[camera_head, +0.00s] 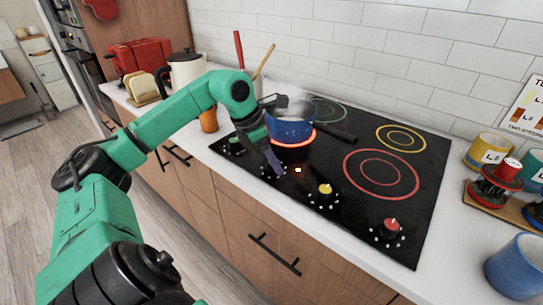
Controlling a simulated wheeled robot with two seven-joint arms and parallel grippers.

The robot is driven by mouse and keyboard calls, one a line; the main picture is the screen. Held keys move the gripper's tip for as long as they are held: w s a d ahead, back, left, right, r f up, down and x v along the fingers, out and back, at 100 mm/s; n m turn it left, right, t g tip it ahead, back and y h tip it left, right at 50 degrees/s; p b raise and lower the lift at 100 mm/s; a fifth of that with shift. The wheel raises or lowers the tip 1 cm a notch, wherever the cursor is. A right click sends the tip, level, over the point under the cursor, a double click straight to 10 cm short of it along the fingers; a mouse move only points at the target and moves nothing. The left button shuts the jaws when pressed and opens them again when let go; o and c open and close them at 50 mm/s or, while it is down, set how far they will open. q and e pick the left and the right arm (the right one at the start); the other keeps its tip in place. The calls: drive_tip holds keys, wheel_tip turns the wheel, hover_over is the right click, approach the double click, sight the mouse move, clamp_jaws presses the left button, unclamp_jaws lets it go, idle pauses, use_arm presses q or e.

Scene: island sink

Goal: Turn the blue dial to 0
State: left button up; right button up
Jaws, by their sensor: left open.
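The black cooktop (345,205) has a row of coloured dials along its front edge. The green dial (235,145), yellow dial (325,190) and red dial (391,226) show. My left gripper (273,168) points down at the front edge between the green and yellow dials, and covers the spot there. I cannot make out the blue dial behind it, or whether the fingers touch it. A blue pot (290,129) steams on a burner with a glowing red-orange rim. My left gripper is open. My right gripper is out of view.
The pot's black handle (336,133) reaches right over the cooktop. A white kettle (186,71), red toaster (139,57) and orange cup (208,120) stand left. A wooden tray (482,202) with cups and a blue mug (516,267) are at right. The cooktop's right half is clear.

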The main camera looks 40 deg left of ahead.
use_arm(q)
drive_tip(key=shift+f, duration=0.15)
clamp_jaws()
